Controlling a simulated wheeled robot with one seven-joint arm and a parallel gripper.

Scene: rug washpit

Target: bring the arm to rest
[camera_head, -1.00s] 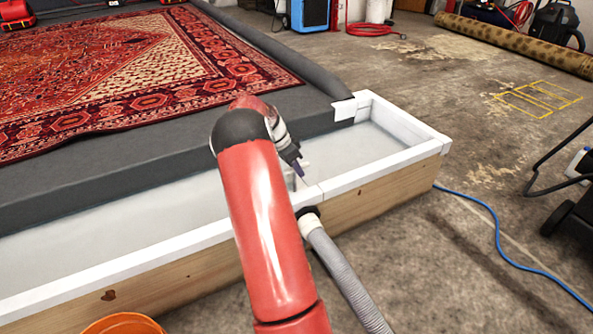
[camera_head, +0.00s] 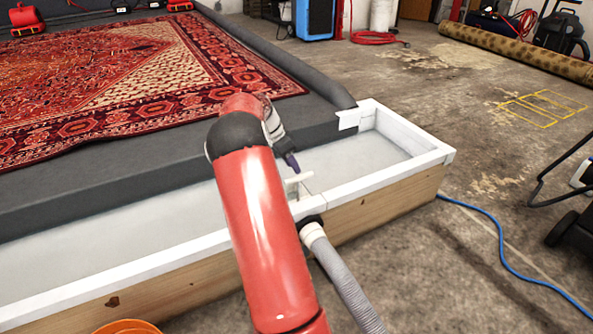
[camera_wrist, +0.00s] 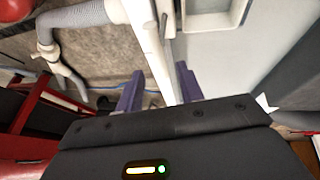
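My gripper (camera_head: 291,162) hangs above the white-walled trough near its front rim, seen at the end of my red arm in the head view. In the wrist view its two purple fingers (camera_wrist: 158,88) are spread apart, with nothing held between them. The white trough rim (camera_wrist: 150,40) passes behind the gap. A small white T-shaped piece (camera_head: 298,178) stands in the trough just below the gripper; the gripper looks apart from it.
A grey hose (camera_head: 345,285) leaves the trough's wooden front (camera_head: 385,200). A red patterned rug (camera_head: 200,100) lies on the dark platform behind. An orange bucket (camera_head: 128,327) stands at the bottom left. A blue cable (camera_head: 490,225) crosses open floor at right.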

